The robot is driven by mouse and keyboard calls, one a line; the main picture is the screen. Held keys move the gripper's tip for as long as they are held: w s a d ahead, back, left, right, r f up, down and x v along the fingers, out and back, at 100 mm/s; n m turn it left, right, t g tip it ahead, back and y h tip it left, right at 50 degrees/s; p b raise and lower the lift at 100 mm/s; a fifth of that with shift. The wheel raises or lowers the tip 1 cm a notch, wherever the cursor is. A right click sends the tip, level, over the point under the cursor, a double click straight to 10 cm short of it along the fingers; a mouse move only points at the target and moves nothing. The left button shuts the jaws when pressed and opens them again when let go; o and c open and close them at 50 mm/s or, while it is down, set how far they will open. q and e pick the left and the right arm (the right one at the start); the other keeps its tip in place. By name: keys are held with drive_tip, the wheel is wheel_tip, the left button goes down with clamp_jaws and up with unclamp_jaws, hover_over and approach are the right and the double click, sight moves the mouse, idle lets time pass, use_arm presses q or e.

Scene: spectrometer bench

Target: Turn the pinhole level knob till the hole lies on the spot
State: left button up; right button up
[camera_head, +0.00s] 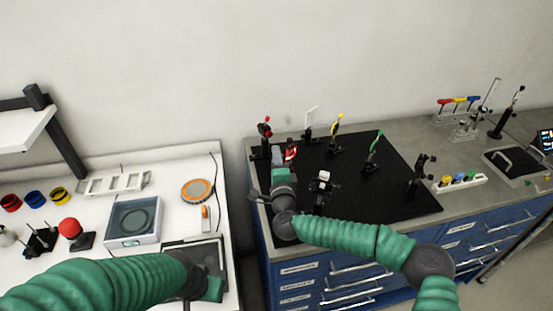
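Several optic mounts stand on the black breadboard (390,197). They include a red-topped mount (265,130) at the back left, a white-topped mount (310,120), a yellow-topped mount (335,128), a green-topped mount (375,145) and a black mount (419,170) at the right. I cannot tell which one carries the pinhole, and its level knob and the light spot are too small to make out. My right gripper (281,156) reaches over the board's left part, close to the red-topped mount; its fingertips are too small to read. My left gripper (208,288) is low over the white bench, partly hidden by my arm.
A small black-and-grey mount (322,182) stands just right of my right gripper. The white bench (165,170) at left holds a glass-covered balance (133,220), an orange dial (198,191) and a red knob (70,228). A gap separates the two benches.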

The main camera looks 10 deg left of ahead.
drive_tip(key=shift+s, duration=0.1)
